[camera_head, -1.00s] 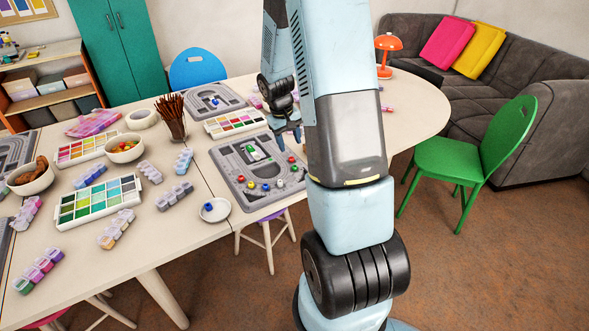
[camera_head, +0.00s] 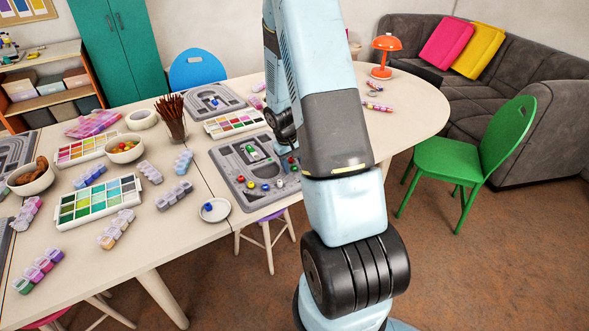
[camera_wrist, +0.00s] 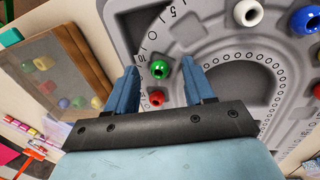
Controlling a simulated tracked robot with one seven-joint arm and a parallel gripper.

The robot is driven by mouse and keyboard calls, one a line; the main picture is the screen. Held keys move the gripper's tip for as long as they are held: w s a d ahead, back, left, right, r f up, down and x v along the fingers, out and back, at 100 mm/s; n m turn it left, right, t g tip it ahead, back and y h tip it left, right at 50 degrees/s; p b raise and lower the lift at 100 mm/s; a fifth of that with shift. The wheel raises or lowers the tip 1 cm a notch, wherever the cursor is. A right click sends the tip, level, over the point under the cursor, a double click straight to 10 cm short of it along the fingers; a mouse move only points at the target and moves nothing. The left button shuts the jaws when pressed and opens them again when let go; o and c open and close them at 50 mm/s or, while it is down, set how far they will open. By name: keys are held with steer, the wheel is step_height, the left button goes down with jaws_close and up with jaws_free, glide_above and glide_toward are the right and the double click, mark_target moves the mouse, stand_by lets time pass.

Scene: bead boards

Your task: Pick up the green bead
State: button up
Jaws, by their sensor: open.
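In the wrist view the green bead (camera_wrist: 160,69) lies on the grey bead board (camera_wrist: 118,20), between the two blue fingertips of my gripper (camera_wrist: 159,74). The fingers are apart, with a gap on each side of the bead. A red bead (camera_wrist: 156,97) lies close to the green one, nearer the gripper's palm. In the head view my arm reaches over the right part of the board (camera_head: 224,160) and hides most of my gripper. I cannot make out this green bead there.
A white bead (camera_wrist: 247,12) and a blue bead (camera_wrist: 304,19) lie on the board, off to the right in the wrist view. In the head view a small white dish (camera_head: 214,210) stands left of the board. A paint tray (camera_head: 235,123) and a pencil cup (camera_head: 175,122) stand behind it.

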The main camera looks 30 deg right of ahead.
steer(key=shift+s+f, duration=0.15)
steer(key=shift+f, duration=0.1)
steer(key=shift+c, duration=0.2)
steer(key=shift+s+d+f, duration=0.1)
steer(key=shift+d, duration=0.05)
jaws_close()
